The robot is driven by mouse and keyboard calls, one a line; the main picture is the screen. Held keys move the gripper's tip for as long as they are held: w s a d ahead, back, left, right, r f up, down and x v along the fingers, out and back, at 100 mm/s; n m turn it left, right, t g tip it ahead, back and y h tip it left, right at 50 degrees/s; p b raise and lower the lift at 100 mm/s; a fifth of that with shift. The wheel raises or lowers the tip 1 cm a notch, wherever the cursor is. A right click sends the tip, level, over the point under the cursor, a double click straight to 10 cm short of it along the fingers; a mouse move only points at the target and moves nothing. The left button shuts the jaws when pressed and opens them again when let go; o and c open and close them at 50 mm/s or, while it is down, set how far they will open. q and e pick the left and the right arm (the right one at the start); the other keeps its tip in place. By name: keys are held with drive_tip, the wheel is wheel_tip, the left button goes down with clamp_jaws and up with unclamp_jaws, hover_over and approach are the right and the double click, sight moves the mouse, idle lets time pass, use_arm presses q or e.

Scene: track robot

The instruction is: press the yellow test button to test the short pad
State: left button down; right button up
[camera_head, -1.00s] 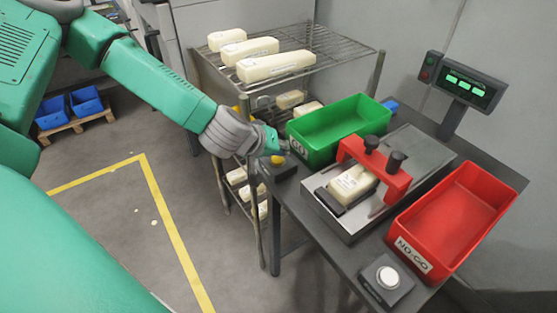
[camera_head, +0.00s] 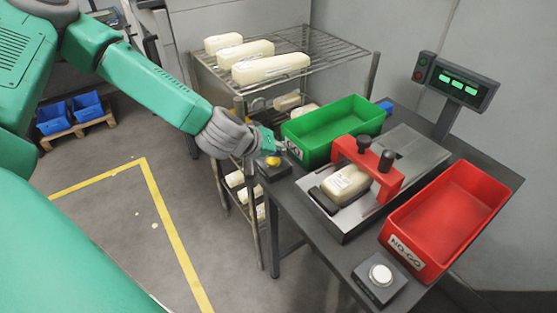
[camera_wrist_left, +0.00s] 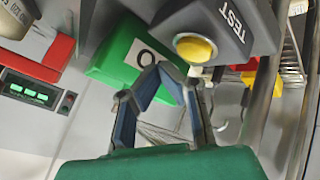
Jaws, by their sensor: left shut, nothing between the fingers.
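The yellow test button (camera_head: 273,161) sits on a dark box at the left edge of the bench. In the left wrist view the yellow button (camera_wrist_left: 195,50) and the word TEST on its box (camera_wrist_left: 235,25) show close up. My left gripper (camera_head: 280,149) is shut and empty, just above and beside the button. In the left wrist view its fingertips (camera_wrist_left: 164,67) meet a little left of the button; I cannot tell whether they touch it. A short cream pad (camera_head: 346,182) lies in the test fixture under the red bridge (camera_head: 385,182). My right gripper is not in view.
The green bin (camera_head: 337,130) stands right behind the button, and the red NO-GO bin (camera_head: 452,215) stands at the right. A white button (camera_head: 380,275) is at the front. A display (camera_head: 457,82) shows green lights. Longer pads lie on a wire rack (camera_head: 318,45).

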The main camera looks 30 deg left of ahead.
sight(267, 161)
use_arm(q)
drive_tip(key=a, duration=0.1)
drive_tip(key=a+f, duration=0.1)
drive_tip(key=a, duration=0.1)
drive_tip(key=a+f, duration=0.1)
drive_tip(key=shift+a, duration=0.4)
drive_tip(key=shift+d+r, duration=0.25)
drive_tip(key=shift+d, duration=0.9)
drive_tip(key=shift+s+a+f, duration=0.1)
drive_tip(key=shift+a+f, duration=0.05)
drive_tip(key=shift+a, duration=0.45)
drive_tip(key=shift+a+f, duration=0.35)
drive_tip(key=shift+a, duration=0.2)
drive_tip(key=shift+d+b, duration=0.3)
drive_tip(key=shift+d, duration=0.15)
drive_tip(key=shift+d+r, duration=0.15)
drive_tip(key=shift+d, duration=0.25)
drive_tip(key=shift+a, duration=0.2)
drive_tip(key=shift+d+r+p, duration=0.1)
drive_tip(key=shift+r+p, duration=0.2)
drive_tip(key=shift+p, duration=0.1)
drive_tip(key=shift+d+r+p, duration=0.3)
drive_tip(key=shift+d+r, duration=0.05)
drive_tip(key=shift+r, duration=0.1)
drive_tip(key=shift+d+r, duration=0.1)
drive_tip(key=shift+d, duration=0.15)
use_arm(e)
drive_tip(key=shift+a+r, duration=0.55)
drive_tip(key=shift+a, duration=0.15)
